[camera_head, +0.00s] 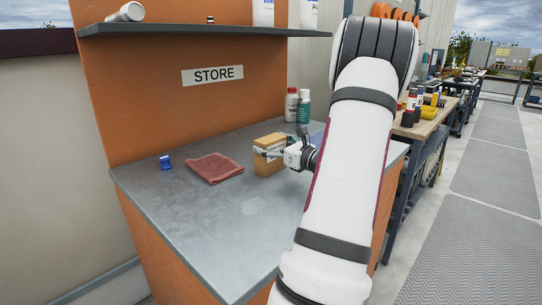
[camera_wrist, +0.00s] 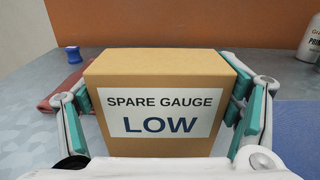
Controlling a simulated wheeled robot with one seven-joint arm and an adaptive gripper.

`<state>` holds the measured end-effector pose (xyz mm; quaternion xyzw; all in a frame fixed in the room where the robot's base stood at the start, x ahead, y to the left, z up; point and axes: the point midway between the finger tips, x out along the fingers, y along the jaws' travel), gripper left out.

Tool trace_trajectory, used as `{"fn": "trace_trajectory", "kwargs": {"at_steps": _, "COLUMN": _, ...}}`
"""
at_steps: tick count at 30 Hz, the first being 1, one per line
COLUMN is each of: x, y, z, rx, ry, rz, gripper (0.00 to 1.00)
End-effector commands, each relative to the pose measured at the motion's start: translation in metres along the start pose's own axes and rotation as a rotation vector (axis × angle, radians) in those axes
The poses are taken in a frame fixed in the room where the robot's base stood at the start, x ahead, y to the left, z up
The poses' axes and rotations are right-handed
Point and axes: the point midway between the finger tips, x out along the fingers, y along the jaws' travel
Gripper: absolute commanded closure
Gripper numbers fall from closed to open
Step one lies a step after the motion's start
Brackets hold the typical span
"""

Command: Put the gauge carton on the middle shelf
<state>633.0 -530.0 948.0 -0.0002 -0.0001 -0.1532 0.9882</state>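The gauge carton (camera_head: 268,163) is a tan box on the grey counter. In the wrist view the carton (camera_wrist: 160,70) faces me, with a white label reading "SPARE GAUGE LOW". My gripper (camera_head: 272,154) reaches it from the right in the head view. In the wrist view its teal-padded fingers (camera_wrist: 160,105) stand open on both sides of the carton, with narrow gaps seeming to show beside it. The far fingertips are partly hidden. A dark grey shelf (camera_head: 200,30) runs across the orange panel, above the STORE sign; whether it is the middle one cannot be told.
A folded red cloth (camera_head: 215,168) and a small blue object (camera_head: 165,162) lie left of the carton. Two bottles (camera_head: 297,106) stand behind it. The counter front (camera_head: 225,225) is clear.

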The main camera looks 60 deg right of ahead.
Motion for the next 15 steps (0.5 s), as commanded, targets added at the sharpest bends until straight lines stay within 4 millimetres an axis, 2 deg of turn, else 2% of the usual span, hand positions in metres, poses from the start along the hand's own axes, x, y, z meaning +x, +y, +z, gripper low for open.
{"fn": "trace_trajectory", "kwargs": {"at_steps": 1, "x": 0.0, "y": 0.0, "z": 0.0, "rx": 0.0, "ry": 0.0, "rz": 0.0, "gripper": 0.53}}
{"fn": "trace_trajectory", "kwargs": {"at_steps": 2, "x": 0.0, "y": 0.0, "z": 0.0, "rx": 0.0, "ry": -0.001, "rz": 0.0, "gripper": 0.58}}
{"fn": "trace_trajectory", "kwargs": {"at_steps": 10, "x": 0.0, "y": 0.0, "z": 0.003, "rx": -0.001, "ry": -0.001, "rz": 0.0, "gripper": 0.59}}
{"fn": "trace_trajectory", "kwargs": {"at_steps": 15, "x": 0.0, "y": 0.0, "z": 0.015, "rx": -0.002, "ry": -0.001, "rz": 0.001, "gripper": 0.59}}
